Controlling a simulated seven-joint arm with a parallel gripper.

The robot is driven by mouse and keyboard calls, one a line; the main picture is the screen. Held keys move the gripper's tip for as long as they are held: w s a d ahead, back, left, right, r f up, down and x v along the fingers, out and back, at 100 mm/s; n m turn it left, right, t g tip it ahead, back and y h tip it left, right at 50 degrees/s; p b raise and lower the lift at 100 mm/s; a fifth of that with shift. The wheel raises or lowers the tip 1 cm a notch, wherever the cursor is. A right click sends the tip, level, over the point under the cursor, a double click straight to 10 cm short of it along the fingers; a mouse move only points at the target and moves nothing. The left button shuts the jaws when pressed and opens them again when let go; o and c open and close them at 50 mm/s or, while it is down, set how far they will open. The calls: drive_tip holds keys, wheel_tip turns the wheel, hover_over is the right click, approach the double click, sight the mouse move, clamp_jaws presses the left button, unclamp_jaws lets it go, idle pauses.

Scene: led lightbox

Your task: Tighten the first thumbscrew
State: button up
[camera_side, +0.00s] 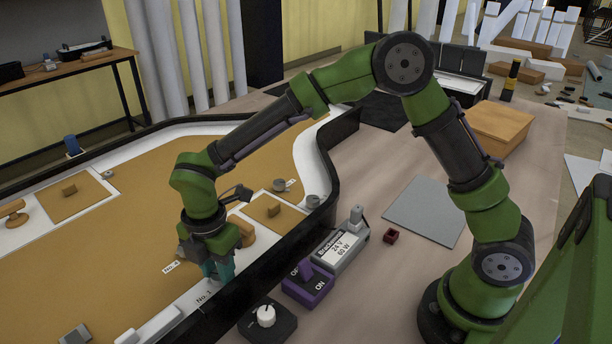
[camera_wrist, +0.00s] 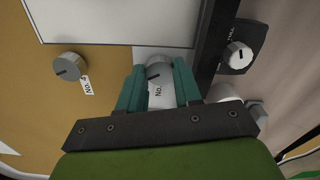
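The first thumbscrew is a round grey knob (camera_wrist: 159,70) with a dark pointer line, on a white strip. Part of a "No." label (camera_wrist: 155,91) shows below it in the wrist view. My gripper (camera_wrist: 159,66) has one teal finger on each side of this knob, with no clear gap. I cannot tell whether the fingers press on it. In the side view my gripper (camera_side: 220,276) points down at the white rim beside the "No. 1" label (camera_side: 204,299), and it hides the knob there. A similar knob labelled No. 4 (camera_wrist: 70,66) stands to the left in the wrist view.
A black wall (camera_side: 255,270) runs close to the right of my gripper. Beyond it are a black dimmer with a white knob (camera_side: 266,316), a purple ON switch (camera_side: 307,287) and a 24 V driver (camera_side: 340,250). A white panel (camera_wrist: 110,20) lies above the knobs in the wrist view.

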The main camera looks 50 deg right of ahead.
drive_tip(key=c, duration=0.5)
drive_tip(key=shift+m, duration=0.3)
drive_tip(key=m, duration=1)
drive_tip(key=shift+m, duration=0.3)
drive_tip(key=m, duration=1.2)
